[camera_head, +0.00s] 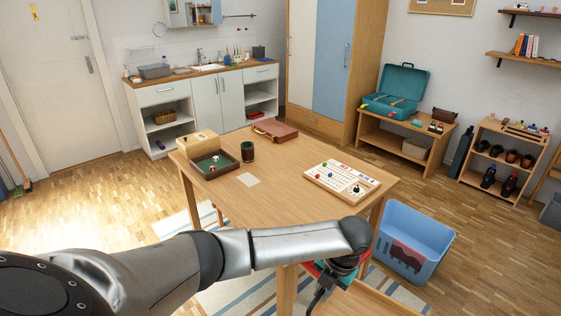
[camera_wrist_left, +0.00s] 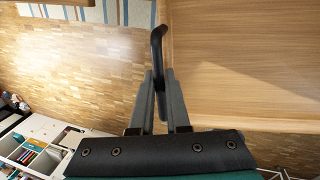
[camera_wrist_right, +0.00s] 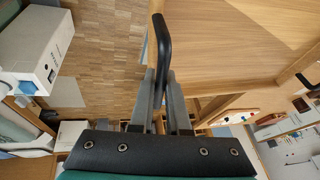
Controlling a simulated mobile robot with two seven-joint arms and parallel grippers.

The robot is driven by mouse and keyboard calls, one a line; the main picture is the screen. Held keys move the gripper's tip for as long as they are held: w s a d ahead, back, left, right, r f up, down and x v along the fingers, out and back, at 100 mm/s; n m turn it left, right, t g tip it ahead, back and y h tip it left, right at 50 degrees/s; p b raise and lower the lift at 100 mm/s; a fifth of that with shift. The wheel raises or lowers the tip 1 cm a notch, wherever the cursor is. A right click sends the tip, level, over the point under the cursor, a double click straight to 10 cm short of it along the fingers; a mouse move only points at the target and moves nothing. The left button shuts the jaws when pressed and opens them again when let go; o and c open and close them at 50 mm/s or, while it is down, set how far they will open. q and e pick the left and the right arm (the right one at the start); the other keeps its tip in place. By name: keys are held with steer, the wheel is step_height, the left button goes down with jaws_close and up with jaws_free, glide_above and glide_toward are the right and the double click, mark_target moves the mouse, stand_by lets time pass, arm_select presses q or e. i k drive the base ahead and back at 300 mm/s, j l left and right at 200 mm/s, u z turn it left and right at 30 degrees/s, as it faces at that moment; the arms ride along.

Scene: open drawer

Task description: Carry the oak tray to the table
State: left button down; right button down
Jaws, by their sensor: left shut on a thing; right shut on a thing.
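The oak tray (camera_wrist_left: 240,60) is a pale wooden board with a raised edge and black bar handles. In the head view only part of the tray (camera_head: 375,300) shows at the bottom, right of my left gripper (camera_head: 322,290). In the left wrist view my left gripper (camera_wrist_left: 160,88) is shut on one black handle. In the right wrist view my right gripper (camera_wrist_right: 160,88) is shut on another black handle, with the tray (camera_wrist_right: 215,30) beside it. My right gripper is outside the head view. The oak table (camera_head: 285,190) stands in front, beyond the tray.
A game board (camera_head: 342,182) is on the table's right, a dice tray (camera_head: 213,163) and cup (camera_head: 247,151) on its left, a brown case (camera_head: 274,130) at the back. The table's near middle is clear. A blue crate (camera_head: 415,240) stands on the floor to the right.

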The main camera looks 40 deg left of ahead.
mark_target(275, 200)
steer(key=i+j, duration=0.15)
steer(key=j, duration=0.35)
steer(key=i+j+z, duration=0.1)
steer(key=j, duration=0.4)
steer(key=i+j, duration=0.2)
steer(key=j, duration=0.3)
steer(key=i+j+z, duration=0.1)
steer(key=j, duration=0.35)
steer(key=i+j, duration=0.15)
steer(key=j, duration=0.4)
steer(key=i+j+z, duration=0.1)
steer(key=j, duration=0.4)
steer(key=i+j+z, duration=0.1)
steer(key=j, duration=0.4)
